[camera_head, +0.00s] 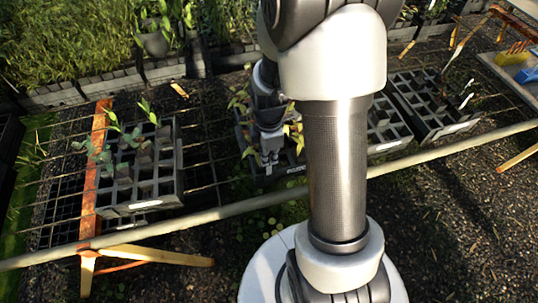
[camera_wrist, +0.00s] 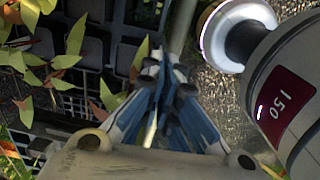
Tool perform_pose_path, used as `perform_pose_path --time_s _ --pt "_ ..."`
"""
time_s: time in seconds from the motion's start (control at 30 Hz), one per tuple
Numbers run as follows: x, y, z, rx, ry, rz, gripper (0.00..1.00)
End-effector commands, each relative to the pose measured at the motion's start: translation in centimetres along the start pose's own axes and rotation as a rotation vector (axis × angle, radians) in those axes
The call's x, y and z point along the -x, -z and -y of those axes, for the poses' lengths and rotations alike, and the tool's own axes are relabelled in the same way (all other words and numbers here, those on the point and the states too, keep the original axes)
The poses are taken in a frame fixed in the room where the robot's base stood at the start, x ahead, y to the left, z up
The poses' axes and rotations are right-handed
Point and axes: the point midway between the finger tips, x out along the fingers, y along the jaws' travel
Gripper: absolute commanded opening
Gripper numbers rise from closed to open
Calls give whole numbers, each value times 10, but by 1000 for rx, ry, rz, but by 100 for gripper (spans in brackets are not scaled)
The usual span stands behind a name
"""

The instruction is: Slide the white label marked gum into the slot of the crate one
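My gripper (camera_head: 270,158) points down over the front part of a dark crate (camera_head: 290,172) with leafy seedlings, left of my arm. In the wrist view, its blue-lined fingers (camera_wrist: 166,72) are close together. A pale strip shows between them lower down; I cannot tell whether it is a held label or the pole behind. White labels show on the front of the left crate (camera_head: 150,206), the crate right of my arm (camera_head: 388,147) and the far right crate (camera_head: 458,128). No writing is legible, so I cannot pick out the gum label or crate one.
The crates stand on a wire-mesh bench with a long pale pole (camera_head: 230,211) along its front and orange-brown trestle legs. White upright sticks (camera_head: 466,92) stand in the far right crate. A tray (camera_head: 500,68) with blue and yellow things is at the right edge. Gravel in front is clear.

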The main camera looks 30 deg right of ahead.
Motion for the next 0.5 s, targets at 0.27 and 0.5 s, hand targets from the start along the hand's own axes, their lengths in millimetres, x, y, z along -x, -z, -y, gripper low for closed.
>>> perform_pose_path --time_s 0.27,0.5 --pt "-13 0 0 0 1 0 0" --pt "-22 0 0 0 1 0 0"
